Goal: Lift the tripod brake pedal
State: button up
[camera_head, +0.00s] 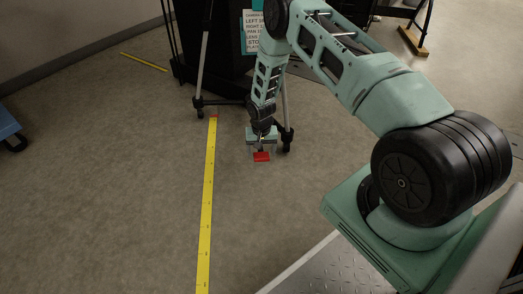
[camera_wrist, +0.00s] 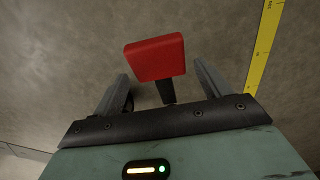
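The red brake pedal (camera_head: 261,157) is low near the floor at the foot of the tripod (camera_head: 203,62). In the wrist view the red pedal pad (camera_wrist: 155,58) lies just beyond the fingertips, with its short dark stem (camera_wrist: 166,91) reaching back between the fingers. My gripper (camera_head: 261,141) points down at the pedal; in the wrist view my gripper (camera_wrist: 160,72) is open, one finger on each side of the stem, with gaps visible on both sides. The stem's far end is hidden behind the gripper body.
A yellow measuring strip (camera_head: 207,205) runs along the floor left of the pedal; it also shows in the wrist view (camera_wrist: 263,45). A tripod leg with a dark foot (camera_head: 287,138) stands close right of my gripper. Open floor lies in front.

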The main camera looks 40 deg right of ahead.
aim_at(261, 153)
notch_tip(261, 153, up, 17)
jog(key=p, duration=0.8)
jog(key=shift+r, duration=0.2)
dwell(0.9)
